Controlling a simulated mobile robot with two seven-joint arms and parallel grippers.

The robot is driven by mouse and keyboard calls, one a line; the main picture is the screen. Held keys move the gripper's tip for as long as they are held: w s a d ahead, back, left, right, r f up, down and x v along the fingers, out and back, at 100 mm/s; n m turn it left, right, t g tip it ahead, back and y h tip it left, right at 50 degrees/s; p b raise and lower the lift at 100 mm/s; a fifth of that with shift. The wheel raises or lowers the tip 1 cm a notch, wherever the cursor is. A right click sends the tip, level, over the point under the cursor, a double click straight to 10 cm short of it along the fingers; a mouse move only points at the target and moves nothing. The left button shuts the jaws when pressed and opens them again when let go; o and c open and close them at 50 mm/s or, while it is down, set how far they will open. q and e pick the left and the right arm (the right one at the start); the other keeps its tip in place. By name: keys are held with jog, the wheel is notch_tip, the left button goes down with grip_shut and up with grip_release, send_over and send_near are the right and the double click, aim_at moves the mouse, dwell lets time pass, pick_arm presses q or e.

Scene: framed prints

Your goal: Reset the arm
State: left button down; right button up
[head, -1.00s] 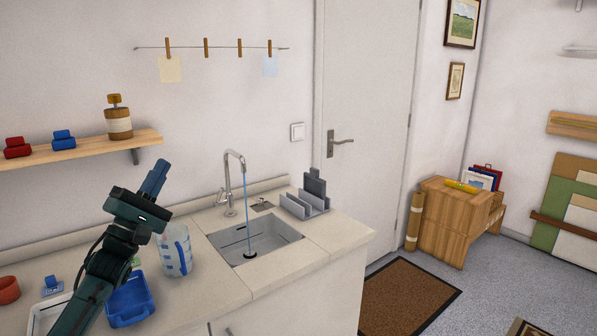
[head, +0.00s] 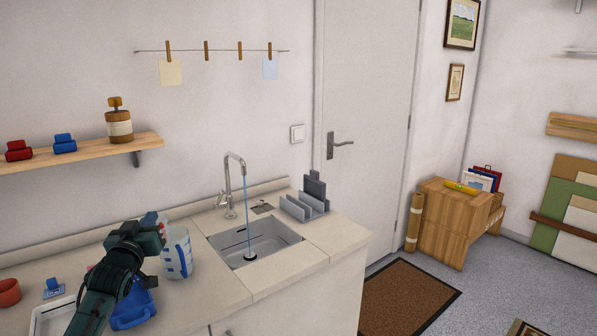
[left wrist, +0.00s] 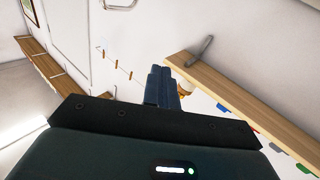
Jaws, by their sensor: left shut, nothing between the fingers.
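My left arm comes in from the lower left in the head view. Its gripper (head: 152,222) is above the counter (head: 220,292), just left of a clear jug with blue markings (head: 178,252). I cannot tell whether it touches the jug. In the left wrist view the left gripper's blue fingers (left wrist: 161,85) are together with nothing between them. The arm partly hides a blue tub (head: 135,308). My right gripper is in neither view.
Water runs from the tap (head: 228,180) into the sink (head: 272,238). A wooden shelf (head: 85,153) with stamps and a jar hangs above the counter's left side. A white tray (head: 48,318) and red cup (head: 9,292) are at lower left.

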pick_arm(q)
jog(key=s+d+f+m+g, duration=0.1)
jog(key=s+d+f+m, duration=0.1)
jog(key=s+f, duration=0.2)
jog(key=s+d+f+m+g+h, duration=0.1)
jog(key=s+d+f+m+g, duration=0.1)
jog(key=f, duration=0.7)
jog(key=s+d+f+m+g+h, duration=0.1)
jog(key=s+d+f, duration=0.3)
jog(key=s+f, duration=0.2)
jog(key=shift+d+f+m, duration=0.15)
jog(key=shift+m, duration=0.25)
jog(key=s+d+f+g+h, duration=0.1)
jog(key=s+d+f, duration=0.2)
jog(key=s, duration=0.6)
jog(key=s+d+f+g+h, duration=0.1)
jog(key=s+d+f+g, duration=0.1)
jog(key=s+d, duration=0.3)
jog(key=s+d+f+g, duration=0.1)
jog(key=s+d+f, duration=0.3)
jog(key=s, duration=0.9)
jog(key=shift+s+f+n+h, duration=0.35)
jog(key=shift+f+n+h, duration=0.05)
jog(key=shift+f, duration=0.1)
